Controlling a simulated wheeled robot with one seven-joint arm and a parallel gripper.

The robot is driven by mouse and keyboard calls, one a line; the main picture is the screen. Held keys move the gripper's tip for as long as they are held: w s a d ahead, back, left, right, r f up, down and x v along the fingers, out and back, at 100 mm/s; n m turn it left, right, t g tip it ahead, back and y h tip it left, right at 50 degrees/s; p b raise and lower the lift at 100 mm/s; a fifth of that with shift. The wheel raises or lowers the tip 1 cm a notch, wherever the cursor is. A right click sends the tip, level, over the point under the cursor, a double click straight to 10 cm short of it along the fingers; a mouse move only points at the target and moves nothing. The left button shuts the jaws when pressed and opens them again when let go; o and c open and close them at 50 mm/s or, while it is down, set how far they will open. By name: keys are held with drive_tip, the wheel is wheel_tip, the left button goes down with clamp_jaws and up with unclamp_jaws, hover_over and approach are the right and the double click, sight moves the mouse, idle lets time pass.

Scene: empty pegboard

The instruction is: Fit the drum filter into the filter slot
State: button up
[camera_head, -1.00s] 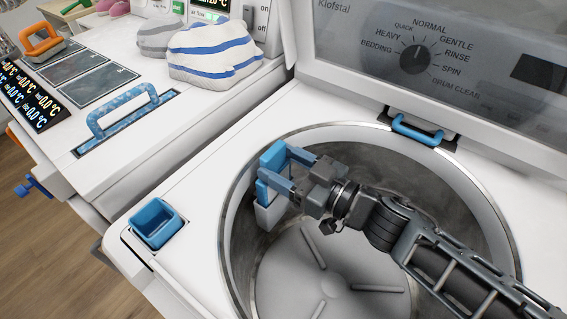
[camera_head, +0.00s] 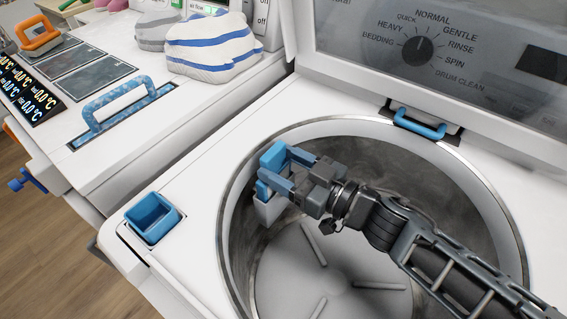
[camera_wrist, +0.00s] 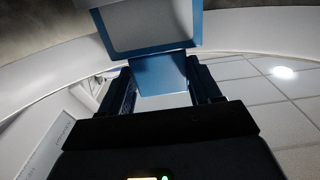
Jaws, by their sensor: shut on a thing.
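The drum filter is a small box, blue at the top and pale grey below (camera_head: 268,209). My gripper (camera_head: 276,177) is shut on its blue part and holds it inside the drum opening, near the left wall. In the wrist view the drum filter (camera_wrist: 150,27) shows beyond the fingers as a blue-edged frame with a grey face, and a blue block of it lies between the fingers. No empty filter slot is plain in these frames. A blue square cup (camera_head: 153,219) sits in the washer's top at the left front corner; I cannot tell if it is the slot.
The washer's round metal drum rim (camera_head: 232,185) surrounds my arm. The raised lid (camera_head: 470,60) with its dial stands behind, with a blue latch handle (camera_head: 420,124) below it. A second machine with a blue handle (camera_head: 120,101) and striped cloth (camera_head: 212,48) is at left.

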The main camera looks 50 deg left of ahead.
drive_tip(key=shift+f+b, duration=1.05)
drive_tip(key=shift+f, duration=0.4)
drive_tip(key=shift+f, duration=0.15)
